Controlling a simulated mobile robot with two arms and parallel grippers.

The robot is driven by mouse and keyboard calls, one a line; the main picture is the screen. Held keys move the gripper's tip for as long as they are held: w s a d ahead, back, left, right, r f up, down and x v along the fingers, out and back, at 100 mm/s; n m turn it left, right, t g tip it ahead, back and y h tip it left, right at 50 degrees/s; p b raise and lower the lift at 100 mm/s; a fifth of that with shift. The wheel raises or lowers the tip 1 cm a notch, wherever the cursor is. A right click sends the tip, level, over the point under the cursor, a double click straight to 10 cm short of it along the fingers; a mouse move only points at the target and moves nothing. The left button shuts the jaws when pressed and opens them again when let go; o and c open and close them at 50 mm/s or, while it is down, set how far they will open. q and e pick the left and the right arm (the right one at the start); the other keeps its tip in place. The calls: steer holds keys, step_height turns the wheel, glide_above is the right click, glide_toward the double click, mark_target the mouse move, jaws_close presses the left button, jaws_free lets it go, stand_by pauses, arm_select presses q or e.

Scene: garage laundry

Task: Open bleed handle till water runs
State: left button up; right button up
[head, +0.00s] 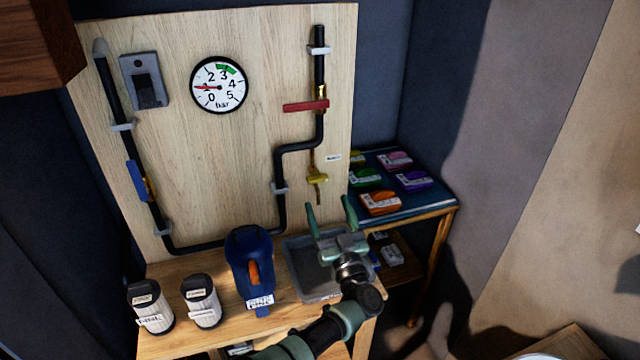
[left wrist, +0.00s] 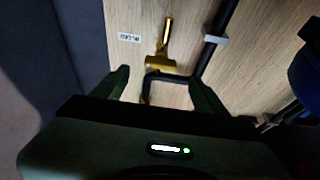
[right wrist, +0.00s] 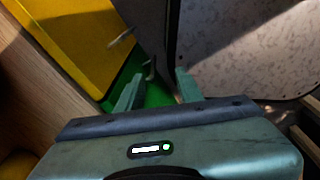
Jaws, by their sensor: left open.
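The small yellow bleed handle (head: 317,179) sits on a thin brass pipe low on the right of the wooden panel, beside a white label (head: 333,158). A short spout hangs below it. In the left wrist view the handle (left wrist: 160,65) and the label (left wrist: 129,38) lie beyond the fingertips. My left gripper (head: 331,208) is open and empty, below the handle and apart from it, above the grey tray (head: 300,262). No running water shows. My right gripper (right wrist: 158,88) is open, away from the panel and outside the head view.
The panel carries a pressure gauge (head: 219,86), a red lever (head: 306,106), a blue lever (head: 136,180) and black pipe. A blue pump-like unit (head: 249,262) and two filters (head: 201,300) stand on the bench. Coloured boxes (head: 380,202) fill a side table at right.

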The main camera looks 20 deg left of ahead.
mark_target(319, 183)
arm_select(q)
steer(key=x, duration=0.7)
steer(key=shift+w+a+r, duration=0.1)
steer(key=shift+w+a, duration=0.1)
